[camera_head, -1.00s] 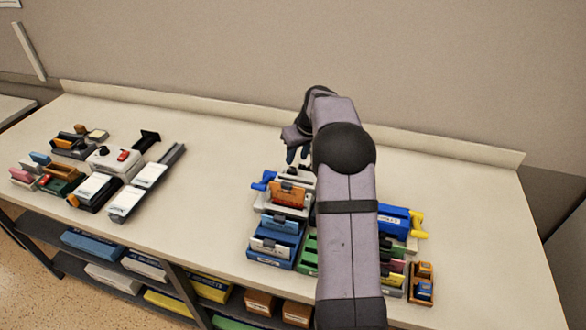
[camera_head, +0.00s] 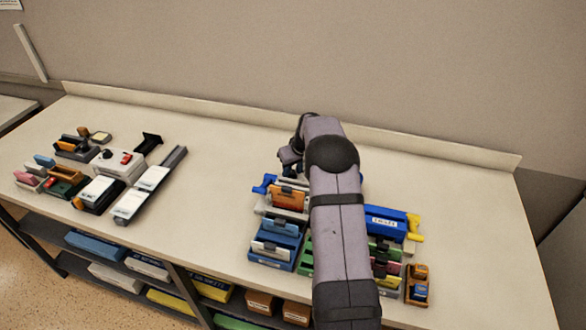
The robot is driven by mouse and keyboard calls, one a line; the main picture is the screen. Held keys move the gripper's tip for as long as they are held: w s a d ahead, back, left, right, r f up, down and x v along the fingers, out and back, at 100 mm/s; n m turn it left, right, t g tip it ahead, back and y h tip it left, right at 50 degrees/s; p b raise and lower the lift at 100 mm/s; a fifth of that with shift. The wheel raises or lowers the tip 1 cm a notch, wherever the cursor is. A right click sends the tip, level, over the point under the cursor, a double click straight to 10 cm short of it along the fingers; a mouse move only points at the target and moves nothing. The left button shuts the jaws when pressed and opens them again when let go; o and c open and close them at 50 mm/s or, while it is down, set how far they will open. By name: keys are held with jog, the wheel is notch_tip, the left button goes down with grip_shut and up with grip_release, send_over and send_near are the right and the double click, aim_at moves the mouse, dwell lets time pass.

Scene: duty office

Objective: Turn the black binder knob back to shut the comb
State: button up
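My gripper (camera_head: 289,162) is at the end of my arm, low over the back part of the right-hand group of devices. My arm hides much of it, so I cannot tell whether its fingers are open or shut. Just in front of it are a blue knob (camera_head: 263,185) and an orange block in a pale holder (camera_head: 289,198). No black knob shows clearly near the gripper; my arm and gripper may hide it. On the left group, a white box (camera_head: 118,164) carries a small black knob (camera_head: 107,154) and a red switch, far from my gripper.
A blue device (camera_head: 385,222) with a yellow handle (camera_head: 415,227) stands right of my arm. A blue tray (camera_head: 276,243) and a brown holder (camera_head: 418,284) stand near the front edge. The table middle is bare. A low ledge (camera_head: 420,150) and wall run behind.

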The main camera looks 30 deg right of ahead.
grip_shut()
jog(key=c, duration=0.8)
grip_release()
jog(key=shift+f+b, duration=0.1)
jog(key=shift+b, duration=0.25)
jog(key=c, duration=0.8)
grip_release()
jog(key=n+y+b, duration=0.1)
jog(key=n+b, duration=0.1)
jog(key=shift+d+f+n, duration=0.1)
jog(key=shift+d+n, duration=0.05)
jog(key=shift+n, duration=0.25)
jog(key=c, duration=0.8)
grip_release()
jog(key=shift+w+d+n+y+b, duration=0.1)
jog(key=shift+n+y+b, duration=0.35)
jog(key=shift+n, duration=0.65)
jog(key=c, duration=0.8)
grip_release()
jog(key=shift+r+n+g+y+p, duration=0.15)
jog(key=shift+n+y+p, duration=0.15)
jog(key=shift+n, duration=0.25)
jog(key=shift+r+n+g+y+p, duration=0.1)
jog(key=shift+n+g+y+p, duration=0.05)
jog(key=shift+n+p, duration=0.35)
jog(key=c, duration=0.8)
grip_release()
jog(key=shift+n, duration=0.25)
jog(key=c, duration=0.8)
grip_release()
